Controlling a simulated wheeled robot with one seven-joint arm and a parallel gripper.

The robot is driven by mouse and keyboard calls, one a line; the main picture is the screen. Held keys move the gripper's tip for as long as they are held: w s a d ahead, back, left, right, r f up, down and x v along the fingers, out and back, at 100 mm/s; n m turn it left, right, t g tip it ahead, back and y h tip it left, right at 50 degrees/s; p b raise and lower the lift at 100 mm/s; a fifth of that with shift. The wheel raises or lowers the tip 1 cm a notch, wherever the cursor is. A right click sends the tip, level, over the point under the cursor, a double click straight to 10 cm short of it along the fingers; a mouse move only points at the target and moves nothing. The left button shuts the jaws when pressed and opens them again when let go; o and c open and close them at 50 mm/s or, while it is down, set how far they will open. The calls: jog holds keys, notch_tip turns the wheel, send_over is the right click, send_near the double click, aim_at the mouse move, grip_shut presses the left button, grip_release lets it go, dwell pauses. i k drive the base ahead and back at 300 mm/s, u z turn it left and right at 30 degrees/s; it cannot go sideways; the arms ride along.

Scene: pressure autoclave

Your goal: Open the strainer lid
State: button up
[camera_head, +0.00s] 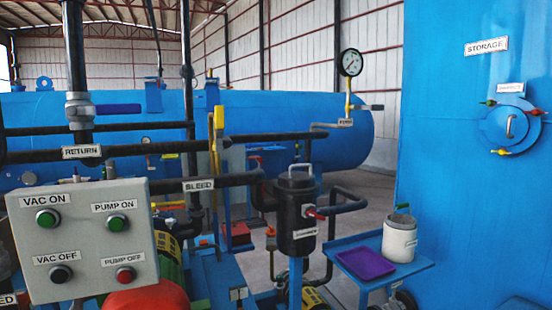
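The strainer (292,225) is an upright black cylinder right of the middle of the head view, with a small white label low on its side. Its lid (296,184) is a dark round cap seated on top, with a grey loop handle (300,168) standing up from it. A small red-tipped fitting (312,212) sticks out from the right of the strainer body. My gripper is not in view, and nothing touches the lid.
A grey control box (85,240) fills the lower left. Black pipes cross behind it, with a yellow-handled valve (218,130) left of the strainer. A blue side shelf (405,272) at right holds a purple tray (365,263) and white canister (399,240), beside a blue storage tank (460,160).

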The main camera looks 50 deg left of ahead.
aim_at(293, 182)
jog(key=u, duration=0.5)
jog(key=i, duration=0.95)
jog(key=u, duration=1.15)
jog(key=i, duration=0.6)
jog(key=u, duration=0.35)
